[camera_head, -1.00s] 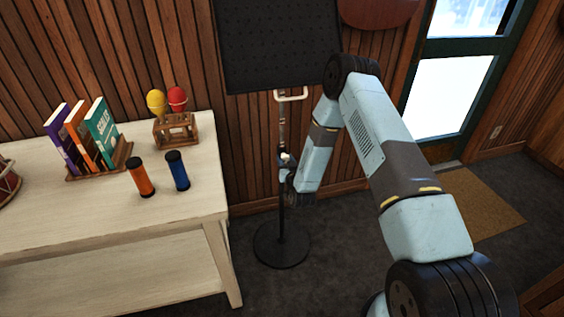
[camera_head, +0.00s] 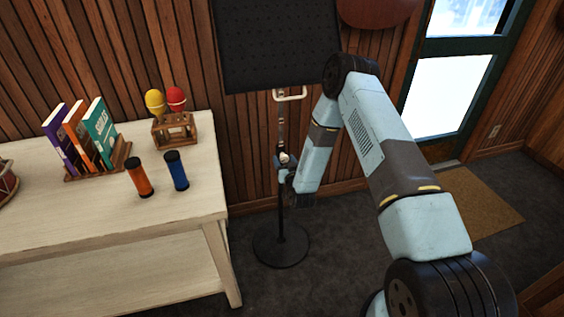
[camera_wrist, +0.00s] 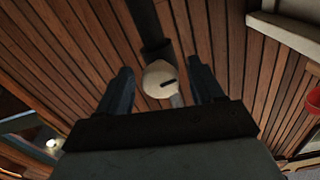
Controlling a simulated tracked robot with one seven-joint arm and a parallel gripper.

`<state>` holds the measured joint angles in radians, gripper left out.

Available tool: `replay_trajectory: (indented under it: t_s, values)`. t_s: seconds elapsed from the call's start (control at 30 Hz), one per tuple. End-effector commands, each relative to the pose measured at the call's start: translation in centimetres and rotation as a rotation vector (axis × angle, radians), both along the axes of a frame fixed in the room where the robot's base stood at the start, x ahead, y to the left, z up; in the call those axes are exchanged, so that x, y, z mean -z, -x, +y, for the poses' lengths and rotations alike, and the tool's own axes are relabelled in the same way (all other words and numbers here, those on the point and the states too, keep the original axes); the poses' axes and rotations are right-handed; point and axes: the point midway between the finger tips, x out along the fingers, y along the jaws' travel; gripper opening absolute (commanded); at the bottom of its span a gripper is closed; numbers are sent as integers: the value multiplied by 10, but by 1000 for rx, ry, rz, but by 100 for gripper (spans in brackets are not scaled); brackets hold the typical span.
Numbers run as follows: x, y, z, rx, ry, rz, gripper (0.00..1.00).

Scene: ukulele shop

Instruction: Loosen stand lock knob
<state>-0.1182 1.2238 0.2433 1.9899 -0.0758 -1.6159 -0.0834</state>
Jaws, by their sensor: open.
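The music stand has a black perforated desk (camera_head: 277,45), a thin upright pole and a round black base (camera_head: 280,246) on the floor. In the head view the knob (camera_head: 284,158) is a small light spot on the pole. My gripper (camera_wrist: 160,88) is open, one finger on either side of the knob, with a gap visible on each side. In the head view my gripper (camera_head: 285,172) is at the pole, partly hidden by my wrist.
A pale wooden table (camera_head: 110,235) stands left of the stand, holding books (camera_head: 82,135), maracas in a rack (camera_head: 174,128) and orange (camera_head: 139,178) and blue (camera_head: 176,170) shakers. A wood-panelled wall is close behind. A doormat (camera_head: 480,205) lies at the right.

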Motion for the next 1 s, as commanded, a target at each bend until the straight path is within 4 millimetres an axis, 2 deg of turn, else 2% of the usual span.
replay_trajectory:
  t_s: [0.6,0.8,1.0]
  values:
    - [1,107,-30,-2,0,4,67]
    - [2,125,-34,-1,0,3,67]
    - [1,130,-36,-1,0,2,67]
